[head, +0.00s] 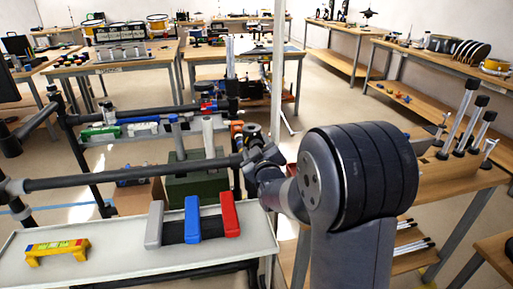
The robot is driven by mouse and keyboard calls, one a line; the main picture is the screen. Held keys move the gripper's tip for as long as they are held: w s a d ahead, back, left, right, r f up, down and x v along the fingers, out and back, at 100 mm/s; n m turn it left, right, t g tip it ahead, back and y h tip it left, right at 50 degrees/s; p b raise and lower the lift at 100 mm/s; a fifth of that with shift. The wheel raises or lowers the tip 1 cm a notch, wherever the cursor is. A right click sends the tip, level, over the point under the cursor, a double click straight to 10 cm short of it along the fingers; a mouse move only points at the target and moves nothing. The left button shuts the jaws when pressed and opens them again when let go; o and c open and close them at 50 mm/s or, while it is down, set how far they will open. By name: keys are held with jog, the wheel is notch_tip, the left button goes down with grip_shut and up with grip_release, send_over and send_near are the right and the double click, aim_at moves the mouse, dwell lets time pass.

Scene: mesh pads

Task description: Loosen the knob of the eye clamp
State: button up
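My arm (352,190) fills the right of the middle in the head view. Its large joint hides part of what lies behind it. Smaller grey and dark parts (265,165) show left of the joint, against the right end of a black rail (130,173). I cannot make out my gripper's fingers among them, nor whether they touch anything. I cannot pick out the eye clamp or its knob with certainty; dark fittings crowd around the rail's right end.
A pale shelf (120,268) in front holds a yellow level-like block (57,251) and a rack with grey, blue (192,219) and red (230,214) bars. Black rails cross the left. A wooden bench (440,180) with upright rods stands right. Floor beyond is partly free.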

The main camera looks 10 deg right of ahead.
jog(key=shift+o, duration=0.3)
jog(key=shift+s, duration=0.15)
jog(key=s+b, duration=0.1)
jog(key=s, duration=0.9)
jog(key=shift+s, duration=0.3)
jog(key=shift+w, duration=0.15)
jog(key=w+p, duration=0.1)
jog(key=w, duration=0.9)
jog(key=shift+w, duration=0.4)
jog(key=shift+r+p, duration=0.1)
jog(key=shift+p, duration=0.3)
jog(key=shift+s+n, duration=0.1)
jog(key=shift+n, duration=0.2)
jog(key=shift+f+b, duration=0.25)
jog(key=shift+b, duration=0.15)
